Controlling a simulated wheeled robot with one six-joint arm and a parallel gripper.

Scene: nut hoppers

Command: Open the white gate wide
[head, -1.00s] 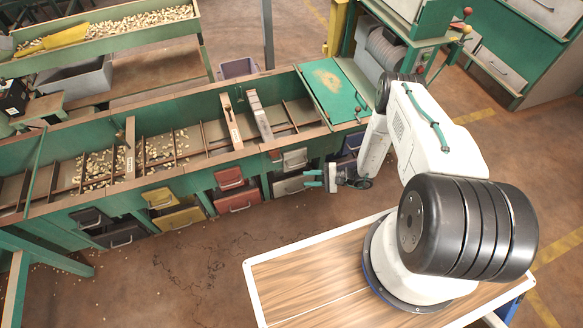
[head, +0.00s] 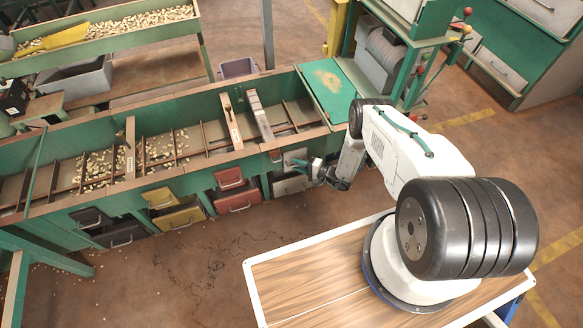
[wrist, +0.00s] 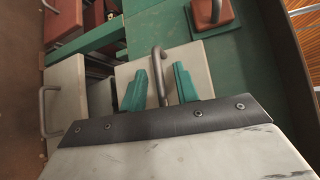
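The upper white gate (head: 293,158) is on the front of the green hopper bench, left of my gripper (head: 311,168) in the head view. In the wrist view the white gate (wrist: 185,52) is straight ahead, with a grey bar handle (wrist: 157,68) on its face. My gripper (wrist: 161,80) has two green fingers, spread apart, one on each side of this handle. I see a gap on each side, so the gripper is open and not clamped. The fingers hide part of the gate, and I cannot tell whether it is ajar.
A second white panel (wrist: 62,108) with a handle is close on the left in the wrist view. A red gate (wrist: 212,28) is at the upper right. Red and yellow (head: 180,217) drawers line the bench front. The floor before the bench is clear.

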